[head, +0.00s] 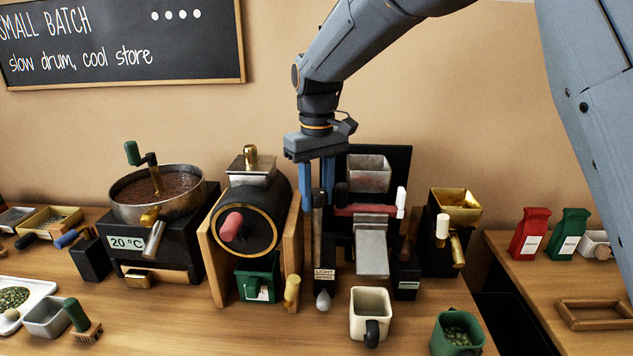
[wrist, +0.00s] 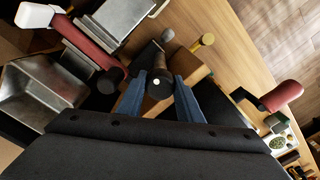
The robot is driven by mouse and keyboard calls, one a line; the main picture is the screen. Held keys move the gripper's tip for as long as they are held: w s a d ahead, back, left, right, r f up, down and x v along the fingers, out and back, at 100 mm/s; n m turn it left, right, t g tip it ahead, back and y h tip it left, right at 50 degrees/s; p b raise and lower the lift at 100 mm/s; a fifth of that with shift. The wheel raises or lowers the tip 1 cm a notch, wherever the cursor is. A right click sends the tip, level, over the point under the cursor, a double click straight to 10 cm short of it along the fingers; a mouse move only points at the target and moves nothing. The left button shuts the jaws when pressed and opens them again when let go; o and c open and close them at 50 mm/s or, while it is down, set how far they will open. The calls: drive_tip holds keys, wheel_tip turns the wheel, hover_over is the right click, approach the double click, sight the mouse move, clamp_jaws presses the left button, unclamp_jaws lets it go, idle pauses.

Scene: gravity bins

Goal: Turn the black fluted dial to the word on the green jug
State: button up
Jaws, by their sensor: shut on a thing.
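The black fluted dial (wrist: 159,88), with a pale dot on its end, sits between the blue fingers of my gripper (wrist: 159,79) in the wrist view. In the head view my gripper (head: 318,203) points down just right of the roasting drum and is shut on the dial, which the fingers partly hide. A small label (head: 324,274) below it seems to start with "LIGHT"; the rest is unclear. The green jug (head: 245,284) stands under the drum with a white tag whose word is too small to read. The dial's pointing direction is unclear.
The drum (head: 271,205) with its red handle stands close left of my gripper. A metal chute (head: 372,252) and red-barred machine are close right. A cream mug (head: 360,327) and a green bean-filled cup (head: 440,336) stand in front. A wooden handle (head: 291,292) is near the jug.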

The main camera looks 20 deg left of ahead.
sight(317, 191)
drive_tip(key=m+p, duration=0.1)
drive_tip(key=m, duration=0.2)
drive_tip(key=o, duration=1.1)
drive_tip(key=shift+o, duration=0.2)
drive_tip(key=shift+p, duration=0.3)
drive_tip(key=shift+r+p, duration=1.75)
drive_tip(key=shift+r, duration=0.75)
